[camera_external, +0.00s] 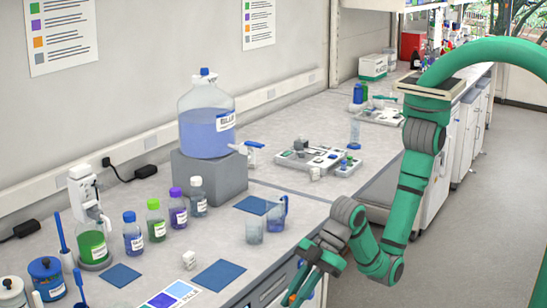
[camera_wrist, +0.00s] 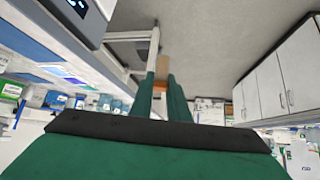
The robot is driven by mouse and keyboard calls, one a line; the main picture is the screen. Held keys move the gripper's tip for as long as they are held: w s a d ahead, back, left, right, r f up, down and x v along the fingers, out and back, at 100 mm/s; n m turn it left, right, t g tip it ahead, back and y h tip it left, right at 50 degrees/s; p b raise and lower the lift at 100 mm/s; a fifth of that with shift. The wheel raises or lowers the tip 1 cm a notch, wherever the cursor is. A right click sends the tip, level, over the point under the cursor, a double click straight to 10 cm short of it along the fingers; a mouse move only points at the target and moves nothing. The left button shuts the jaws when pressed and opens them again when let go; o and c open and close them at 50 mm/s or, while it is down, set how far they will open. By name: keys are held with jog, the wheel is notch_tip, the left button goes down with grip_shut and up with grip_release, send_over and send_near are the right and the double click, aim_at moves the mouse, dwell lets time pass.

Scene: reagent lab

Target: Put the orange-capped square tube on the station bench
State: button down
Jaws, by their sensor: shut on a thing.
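My gripper (camera_external: 298,285) hangs low in front of the bench edge, at the bottom of the outside view. Its green fingers point down and left. They are shut on the orange-capped square tube, of which a bit of orange (camera_external: 289,298) shows between them. In the wrist view the orange cap (camera_wrist: 161,86) sits between the two green fingers (camera_wrist: 161,95); the rest of the tube is mostly hidden. The near bench (camera_external: 200,251) has a pale grey top and carries bottles and blue mats. I cannot tell which surface is the station bench.
A blue mat (camera_external: 219,275) and a colour card (camera_external: 168,297) lie near the front edge. Two beakers (camera_external: 276,215) stand behind the gripper. A large jug (camera_external: 207,120) sits on a grey block (camera_external: 209,174). Small bottles (camera_external: 156,222) line the back. Grey floor is open at right.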

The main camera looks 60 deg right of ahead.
jog(key=s+d+f+n, duration=0.1)
jog(key=s+d, duration=0.1)
jog(key=s, duration=0.4)
jog(key=shift+f+g, duration=0.15)
jog(key=shift+g, duration=0.25)
jog(key=shift+w+a, duration=0.1)
jog(key=w+a+r+m+t, duration=0.1)
jog(key=w+a, duration=0.2)
jog(key=w, duration=0.6)
jog(key=w+a+r+m, duration=0.1)
jog(key=w+a, duration=0.3)
jog(key=w, duration=0.5)
jog(key=w+a+r+m+t, duration=0.1)
jog(key=w+a, duration=0.3)
jog(key=w, duration=0.4)
jog(key=shift+w+m+t+h, duration=0.3)
jog(key=shift+w, duration=0.1)
jog(key=w+d+r+m+t+h, duration=0.1)
jog(key=w+d+r+m, duration=0.1)
jog(key=w, duration=1.2)
jog(key=w+d+r+m+t+h, duration=0.1)
jog(key=w+d+r, duration=0.15)
jog(key=w, duration=1.25)
jog(key=shift+s+a+f, duration=0.1)
jog(key=shift+f, duration=1.7)
jog(key=shift+s+a+f, duration=0.1)
jog(key=shift+f, duration=1.7)
jog(key=shift+f, duration=0.15)
